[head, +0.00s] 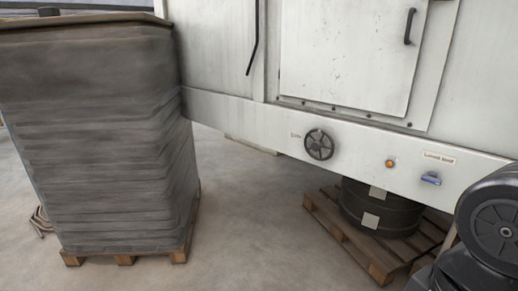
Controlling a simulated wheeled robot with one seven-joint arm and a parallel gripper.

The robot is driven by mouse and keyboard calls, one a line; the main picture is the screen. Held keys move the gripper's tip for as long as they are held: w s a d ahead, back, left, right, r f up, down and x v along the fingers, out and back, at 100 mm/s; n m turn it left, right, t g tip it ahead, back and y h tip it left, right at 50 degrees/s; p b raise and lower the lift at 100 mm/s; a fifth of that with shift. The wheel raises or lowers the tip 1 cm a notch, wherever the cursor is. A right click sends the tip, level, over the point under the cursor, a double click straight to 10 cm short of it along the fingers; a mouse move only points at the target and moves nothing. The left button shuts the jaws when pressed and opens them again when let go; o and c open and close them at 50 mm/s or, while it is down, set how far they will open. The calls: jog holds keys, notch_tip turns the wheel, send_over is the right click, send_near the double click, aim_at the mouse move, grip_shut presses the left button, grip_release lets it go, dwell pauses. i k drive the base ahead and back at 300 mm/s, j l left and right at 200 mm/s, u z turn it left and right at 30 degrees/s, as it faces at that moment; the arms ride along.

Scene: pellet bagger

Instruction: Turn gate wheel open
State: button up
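The gate wheel (319,145) is a dark round handwheel with spokes. It sits on the lower white panel of the machine, a little right of the middle of the head view. A small label is just left of it. Nothing covers the wheel. A dark part of my arm shows at the lower right corner, apart from the wheel. My gripper cannot be made out in this view.
An orange button (390,163) and a blue handle (431,179) are on the same panel. A dark drum (381,212) stands on a wooden pallet (345,238) below. A tall grey stack (100,130) stands at left. Floor between stack and drum is clear.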

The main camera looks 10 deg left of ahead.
aim_at(316, 147)
jog(key=u, duration=0.3)
jog(key=i+u, duration=0.45)
jog(key=i, duration=0.35)
